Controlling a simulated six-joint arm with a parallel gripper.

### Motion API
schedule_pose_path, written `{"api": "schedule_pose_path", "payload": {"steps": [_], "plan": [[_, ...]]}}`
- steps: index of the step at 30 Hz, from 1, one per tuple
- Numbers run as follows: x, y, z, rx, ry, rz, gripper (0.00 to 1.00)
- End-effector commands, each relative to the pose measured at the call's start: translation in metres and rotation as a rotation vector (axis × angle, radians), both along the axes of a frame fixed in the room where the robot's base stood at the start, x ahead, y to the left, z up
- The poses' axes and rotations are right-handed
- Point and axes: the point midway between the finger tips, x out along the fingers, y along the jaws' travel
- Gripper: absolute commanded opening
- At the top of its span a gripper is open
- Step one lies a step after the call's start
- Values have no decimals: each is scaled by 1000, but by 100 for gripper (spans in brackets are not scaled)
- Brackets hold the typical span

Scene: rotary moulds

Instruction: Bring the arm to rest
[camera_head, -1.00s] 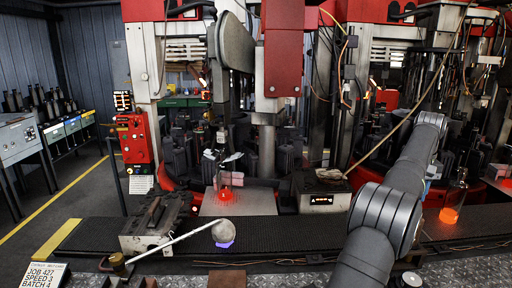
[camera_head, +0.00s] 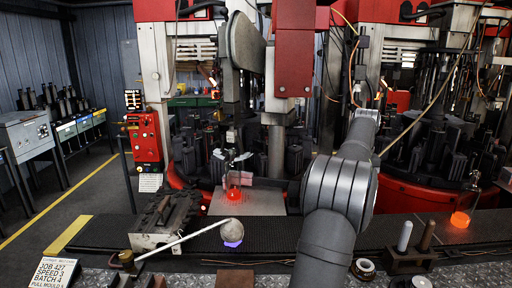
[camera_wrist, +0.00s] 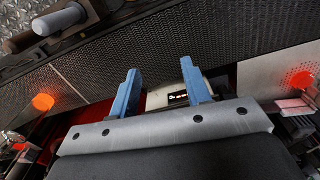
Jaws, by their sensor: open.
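My gripper (camera_wrist: 160,82) shows in the wrist view as two blue fingers spread apart with nothing between them. A pale box with a small lit display (camera_wrist: 178,97) shows beyond the gap between the fingers. In the head view my grey arm (camera_head: 338,190) reaches from the bottom centre over the conveyor (camera_head: 110,233) toward the machine. Its gripper end is hidden behind the arm there.
A glowing red piece (camera_head: 234,194) sits on the metal plate (camera_head: 262,206). Another glowing orange piece (camera_head: 460,220) is at the right. A long rod with a round grey end (camera_head: 232,231) lies across the conveyor. A block with upright handles (camera_head: 408,260) stands front right.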

Motion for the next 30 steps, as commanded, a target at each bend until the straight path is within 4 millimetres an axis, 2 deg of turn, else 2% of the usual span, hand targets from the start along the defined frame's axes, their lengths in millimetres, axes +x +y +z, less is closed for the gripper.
{"api": "schedule_pose_path", "payload": {"steps": [3, 15, 30], "plan": [[4, 26, -1, 0, 0, 10, 44], [7, 105, -7, 0, 0, 32, 44], [-7, 203, -18, 0, 2, 61, 44]]}}
